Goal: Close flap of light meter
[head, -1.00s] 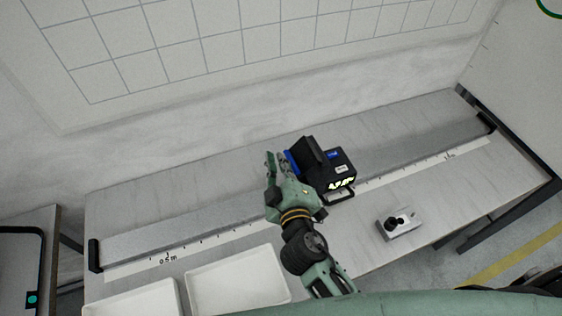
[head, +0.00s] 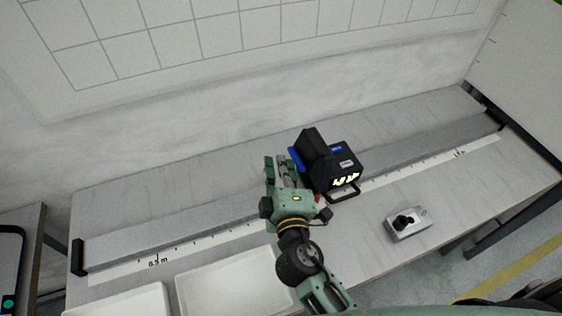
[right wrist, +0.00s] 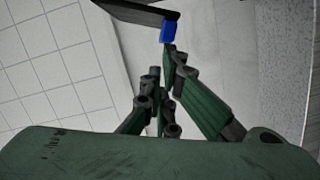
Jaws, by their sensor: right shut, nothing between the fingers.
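The light meter (head: 345,168) is a black box with a lit display, standing on the bench right of my right gripper. Its black flap (head: 312,145) stands raised at the meter's left side, with a blue piece (head: 295,158) along its left edge. In the right wrist view the dark flap (right wrist: 140,11) and its blue piece (right wrist: 169,31) show at the top, close beyond the fingertips. My right gripper (head: 278,163) is shut and empty, just left of the blue piece. I cannot tell whether it touches. It also shows in the right wrist view (right wrist: 166,72). My left gripper is out of view.
A long grey rail (head: 175,233) with a printed scale runs along the bench behind and beside the meter. Two white trays, one clearer (head: 230,285), lie at the front left. A small grey box with a black knob (head: 408,224) lies at the front right.

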